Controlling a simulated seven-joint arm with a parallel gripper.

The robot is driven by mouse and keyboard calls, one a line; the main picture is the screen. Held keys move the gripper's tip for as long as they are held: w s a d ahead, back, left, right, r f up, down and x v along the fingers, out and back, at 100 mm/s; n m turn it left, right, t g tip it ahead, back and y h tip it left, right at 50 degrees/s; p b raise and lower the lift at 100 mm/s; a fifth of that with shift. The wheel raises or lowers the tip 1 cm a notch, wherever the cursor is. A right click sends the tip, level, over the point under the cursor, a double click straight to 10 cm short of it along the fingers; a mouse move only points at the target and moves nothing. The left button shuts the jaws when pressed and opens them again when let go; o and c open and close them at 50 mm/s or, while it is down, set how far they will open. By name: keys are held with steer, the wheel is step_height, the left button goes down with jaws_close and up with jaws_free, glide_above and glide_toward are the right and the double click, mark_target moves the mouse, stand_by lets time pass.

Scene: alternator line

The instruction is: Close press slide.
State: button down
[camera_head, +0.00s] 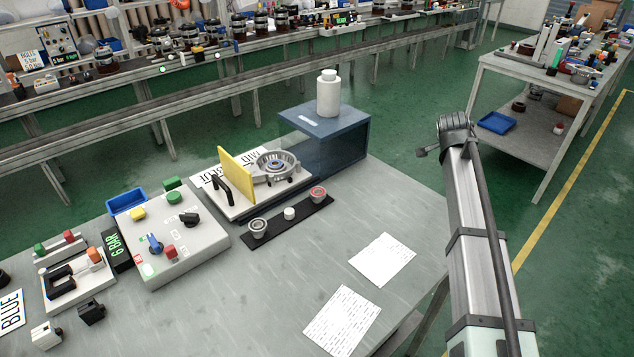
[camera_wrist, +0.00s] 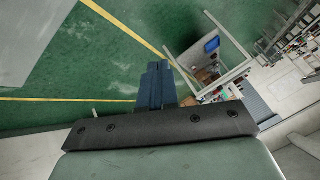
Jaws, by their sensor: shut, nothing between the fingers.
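In the wrist view my gripper (camera_wrist: 157,66) shows as blue fingers that are shut and empty, over the green floor. It is away from the slide and the handle, and neither shows in the wrist view.
A white bottle (camera_head: 328,95) stands on the press. A dark strip with small parts (camera_head: 270,231) lies in front of the slide. A control box (camera_head: 175,245) stands to the left. Papers (camera_head: 382,260) lie at the front right, with bare bench around them.

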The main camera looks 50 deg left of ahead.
steer(key=s+a+r+n+g+y, duration=0.1)
steer(key=s+a+r+n, duration=0.1)
steer(key=s+a+r, duration=0.8)
steer(key=s+a+r+n+y, duration=0.15)
steer(key=s+a+r, duration=0.45)
steer(key=s+a, duration=0.7)
steer(key=s+a+f+n, duration=0.1)
steer(key=s+f+n, duration=0.35)
steer(key=s, duration=0.75)
steer(key=s+a+f+n+g, duration=0.1)
steer(key=s+f+n, duration=0.1)
steer(key=s+n, duration=0.75)
steer(key=s+a+f+n, duration=0.2)
steer(key=s+f+n, duration=0.25)
steer(key=s, duration=0.85)
glide_toward(246, 193)
steer(key=shift+y, duration=0.25)
steer(key=x, duration=0.4)
steer(key=shift+w+f, duration=0.15)
steer(key=shift+f, duration=0.2)
